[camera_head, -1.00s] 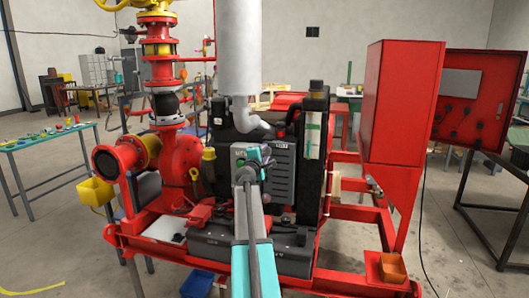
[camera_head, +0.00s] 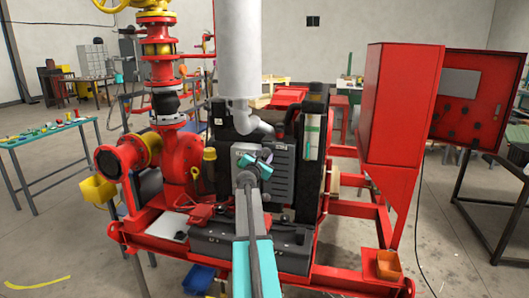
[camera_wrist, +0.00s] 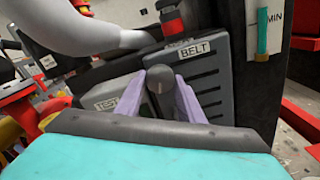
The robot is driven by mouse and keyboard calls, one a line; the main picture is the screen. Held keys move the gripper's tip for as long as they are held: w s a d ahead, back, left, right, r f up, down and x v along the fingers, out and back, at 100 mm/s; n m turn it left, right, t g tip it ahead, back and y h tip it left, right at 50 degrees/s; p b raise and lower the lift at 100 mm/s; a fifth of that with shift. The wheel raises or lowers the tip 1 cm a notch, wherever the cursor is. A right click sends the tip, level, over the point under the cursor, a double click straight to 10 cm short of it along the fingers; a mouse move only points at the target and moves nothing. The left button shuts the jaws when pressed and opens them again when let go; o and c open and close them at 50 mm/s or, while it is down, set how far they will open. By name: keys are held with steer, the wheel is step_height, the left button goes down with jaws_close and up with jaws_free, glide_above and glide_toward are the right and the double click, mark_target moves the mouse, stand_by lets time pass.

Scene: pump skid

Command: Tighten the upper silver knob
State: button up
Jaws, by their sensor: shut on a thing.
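My gripper (camera_head: 254,163) is at the grey panel on the front of the engine in the head view. In the wrist view my gripper's two pale purple fingers (camera_wrist: 160,97) sit on either side of a dark grey rounded knob (camera_wrist: 159,82) and are shut on it. The knob looks grey rather than bright silver in this light. It stands in front of a panel between a "BELT" label (camera_wrist: 194,51) and a partly covered "TEST" label (camera_wrist: 108,104). In the head view my gripper hides the knob. I see no second silver knob clearly.
A white vertical pipe (camera_head: 238,50) rises above the panel. Red piping (camera_head: 182,160) is at left. A ribbed dark cover (camera_head: 281,170) lies just right of my gripper.

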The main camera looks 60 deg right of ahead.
steer(key=shift+n+p, duration=0.6)
steer(key=shift+n, duration=0.6)
steer(key=o, duration=1.1)
steer(key=shift+c, duration=0.2)
steer(key=shift+a, duration=0.1)
steer(key=b+v, duration=0.3)
steer(key=v, duration=1)
steer(key=shift+a, duration=0.3)
steer(key=shift+s, duration=0.1)
